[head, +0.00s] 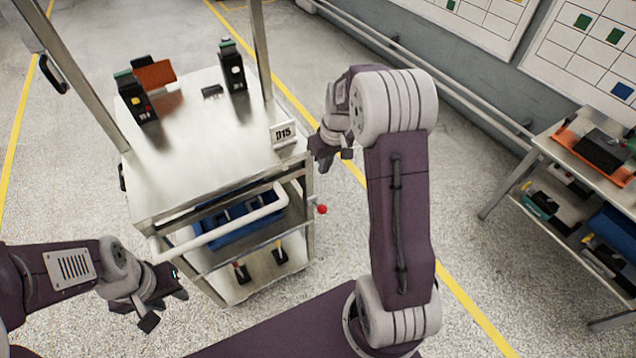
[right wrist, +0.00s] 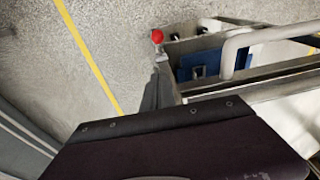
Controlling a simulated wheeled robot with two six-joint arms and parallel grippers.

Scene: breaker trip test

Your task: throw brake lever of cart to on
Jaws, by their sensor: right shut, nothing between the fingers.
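The cart (head: 205,206) is a metal trolley in the middle left of the head view, with a white push handle (head: 235,222). Its brake lever (head: 322,209) ends in a red ball knob at the cart's right side, below the top. The red knob also shows in the right wrist view (right wrist: 157,36), at top centre. My right gripper (head: 327,156) is shut and empty, above the knob and beside the cart's right corner, apart from the knob. My left gripper (head: 165,306) is open and empty, in front of the cart at lower left.
A number plate (head: 284,134) sits on the cart's right corner. Small devices (head: 139,98) and (head: 233,66) stand on its top, and a blue bin (head: 232,216) lies below. A loaded shelf (head: 540,146) stands at right. Floor between cart and shelf is clear.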

